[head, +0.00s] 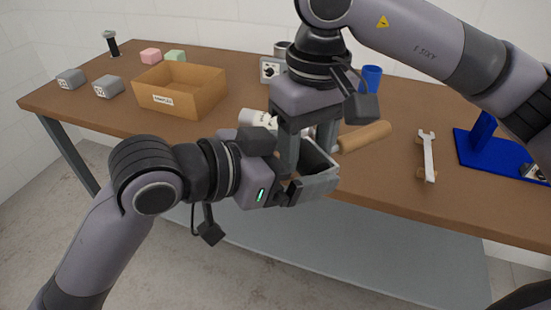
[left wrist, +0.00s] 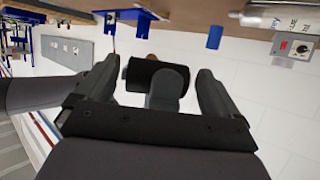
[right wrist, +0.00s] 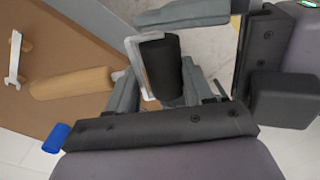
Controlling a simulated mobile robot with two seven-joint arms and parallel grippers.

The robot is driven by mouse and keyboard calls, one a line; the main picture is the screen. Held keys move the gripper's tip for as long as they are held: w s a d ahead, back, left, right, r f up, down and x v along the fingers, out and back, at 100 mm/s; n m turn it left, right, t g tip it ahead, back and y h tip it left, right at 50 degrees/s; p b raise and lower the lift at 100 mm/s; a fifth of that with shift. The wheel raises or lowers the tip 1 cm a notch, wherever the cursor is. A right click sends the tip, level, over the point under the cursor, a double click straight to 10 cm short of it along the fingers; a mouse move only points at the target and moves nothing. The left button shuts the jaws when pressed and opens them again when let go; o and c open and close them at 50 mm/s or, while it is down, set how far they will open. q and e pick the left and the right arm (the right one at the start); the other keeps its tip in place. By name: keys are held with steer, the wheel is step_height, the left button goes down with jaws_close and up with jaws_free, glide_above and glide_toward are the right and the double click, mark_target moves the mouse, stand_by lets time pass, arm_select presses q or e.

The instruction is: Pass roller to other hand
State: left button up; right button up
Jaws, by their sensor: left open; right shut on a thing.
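The roller, a dark cylinder with a pale metal frame, shows in the right wrist view (right wrist: 160,65) and in the left wrist view (left wrist: 150,76). My right gripper (head: 307,150) comes down from above and is shut on the roller; its fingers also show in the right wrist view (right wrist: 167,92). My left gripper (head: 316,176) reaches in from the left and is open. Its two fingers stand on either side of the roller in the left wrist view (left wrist: 157,88), with visible gaps. In the head view the grippers hide most of the roller.
On the brown table (head: 230,125) are a cardboard box (head: 180,92), grey blocks (head: 108,86), a wooden cylinder (head: 365,136), a wrench (head: 427,155), a blue cup (head: 372,77) and a blue stand (head: 490,150). A white bottle (head: 256,118) lies behind my left gripper. Both grippers are beyond the table's front edge.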

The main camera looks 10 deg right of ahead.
arm_select(q)
steer(key=shift+d+f, duration=0.1)
steer(key=shift+d, duration=0.1)
steer(key=shift+w, duration=0.1)
steer(key=c, duration=1)
steer(key=shift+c, duration=0.6)
arm_select(e)
steer(key=o, duration=0.8)
arm_select(q)
steer(key=shift+a, duration=0.1)
steer(key=shift+c, duration=1)
arm_select(e)
steer(key=o, duration=0.5)
steer(key=shift+r, duration=0.1)
